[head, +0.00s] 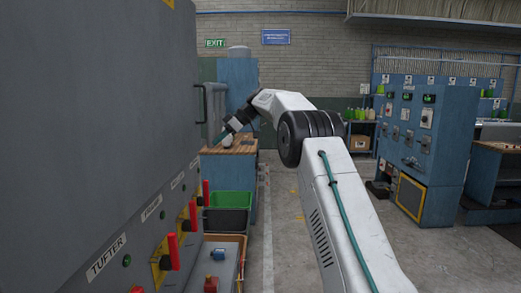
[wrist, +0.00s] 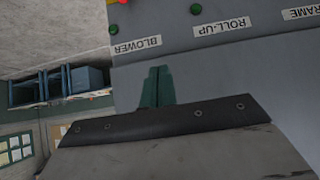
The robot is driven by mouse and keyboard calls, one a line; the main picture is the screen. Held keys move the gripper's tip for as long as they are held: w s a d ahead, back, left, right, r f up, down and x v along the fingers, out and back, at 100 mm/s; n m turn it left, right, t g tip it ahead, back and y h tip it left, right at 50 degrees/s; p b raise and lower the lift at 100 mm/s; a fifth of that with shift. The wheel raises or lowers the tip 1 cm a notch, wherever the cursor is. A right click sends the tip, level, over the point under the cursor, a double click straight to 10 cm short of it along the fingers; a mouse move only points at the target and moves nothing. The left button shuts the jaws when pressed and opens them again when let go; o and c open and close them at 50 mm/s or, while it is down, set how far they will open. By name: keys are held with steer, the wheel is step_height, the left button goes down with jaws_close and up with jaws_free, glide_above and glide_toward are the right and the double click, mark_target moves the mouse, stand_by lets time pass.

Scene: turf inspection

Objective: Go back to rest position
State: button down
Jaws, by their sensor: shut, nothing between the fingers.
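My arm reaches forward in the head view, its elbow raised and its end bent left toward the big grey panel (head: 95,120). My gripper (head: 218,141) is small there, close to the panel's far end; I cannot tell how wide the gap is. In the wrist view my gripper's green fingers (wrist: 157,84) are together with nothing between them. Beyond them is the panel's face (wrist: 230,70), upside down, with the labels BLOWER (wrist: 138,44), ROLL-UP (wrist: 222,25) and part of FRAME.
Red handles (head: 173,251) on yellow plates stick out from the panel. A wooden-topped bench (head: 242,146) and green and black bins (head: 230,203) stand below and beyond it. A blue control cabinet (head: 425,140) is at right. Grey floor lies open between.

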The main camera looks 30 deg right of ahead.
steer(key=shift+v, duration=2.8)
